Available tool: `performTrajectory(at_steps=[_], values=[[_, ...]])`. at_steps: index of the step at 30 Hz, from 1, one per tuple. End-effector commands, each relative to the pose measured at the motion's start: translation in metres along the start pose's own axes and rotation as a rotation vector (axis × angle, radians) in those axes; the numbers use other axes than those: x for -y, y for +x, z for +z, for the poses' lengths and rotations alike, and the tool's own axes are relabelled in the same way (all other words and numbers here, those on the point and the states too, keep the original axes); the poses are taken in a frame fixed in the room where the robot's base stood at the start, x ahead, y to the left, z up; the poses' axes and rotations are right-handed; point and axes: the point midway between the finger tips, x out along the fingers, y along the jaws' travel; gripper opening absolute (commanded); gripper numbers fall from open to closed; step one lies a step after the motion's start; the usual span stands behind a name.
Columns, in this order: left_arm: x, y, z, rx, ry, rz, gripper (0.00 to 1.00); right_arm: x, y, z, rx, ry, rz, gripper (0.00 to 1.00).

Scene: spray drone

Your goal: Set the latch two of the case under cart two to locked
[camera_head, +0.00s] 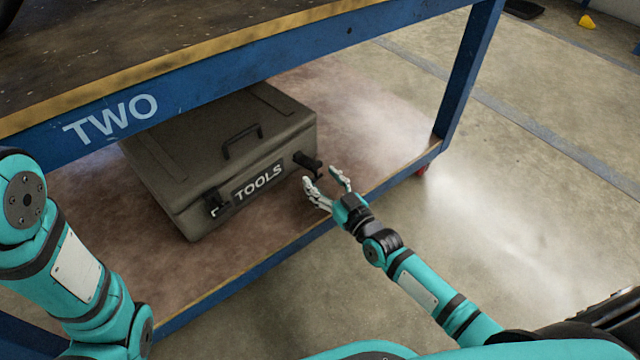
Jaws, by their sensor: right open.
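The grey-brown case (190,150) marked TOOLS sits on the lower shelf of the blue cart (200,95) marked TWO. One dark latch (306,161) is at the right end of its front face and sticks outward. Another dark latch (214,202) is near the left end of that face. My right gripper (328,184) is open and empty just in front of the right latch; whether a finger touches it I cannot tell. My left arm shows at the left, but its gripper is out of view.
The cart's top (120,50) overhangs the case from above. A blue leg (468,75) stands at the shelf's right end. The lower shelf (375,110) is bare right of the case. Open floor (520,220) lies to the right.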

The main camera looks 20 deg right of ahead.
Motion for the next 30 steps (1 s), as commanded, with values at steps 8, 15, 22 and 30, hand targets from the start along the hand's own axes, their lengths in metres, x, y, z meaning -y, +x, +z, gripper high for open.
performTrajectory(at_steps=[8, 15, 22, 30], values=[[-0.0017, -0.0074, -0.0027, -0.001, 0.0, 0.001, 0.4, 0.0002, 0.0147, -0.0005, 0.0, 0.0, 0.0, 0.57], [-0.0017, -0.007, -0.0026, -0.001, 0.0, 0.001, 0.4, 0.0002, 0.0144, -0.0007, 0.0, 0.0, -0.001, 0.51], [-0.0017, -0.007, -0.0026, -0.001, 0.0, 0.001, 0.4, 0.0001, 0.0142, -0.0005, 0.0, 0.0, 0.0, 0.2], [-0.0016, -0.0071, -0.0025, 0.0, 0.0, 0.001, 0.4, -0.0031, 0.014, -0.0005, 0.0, -0.003, 0.004, 0.0]])
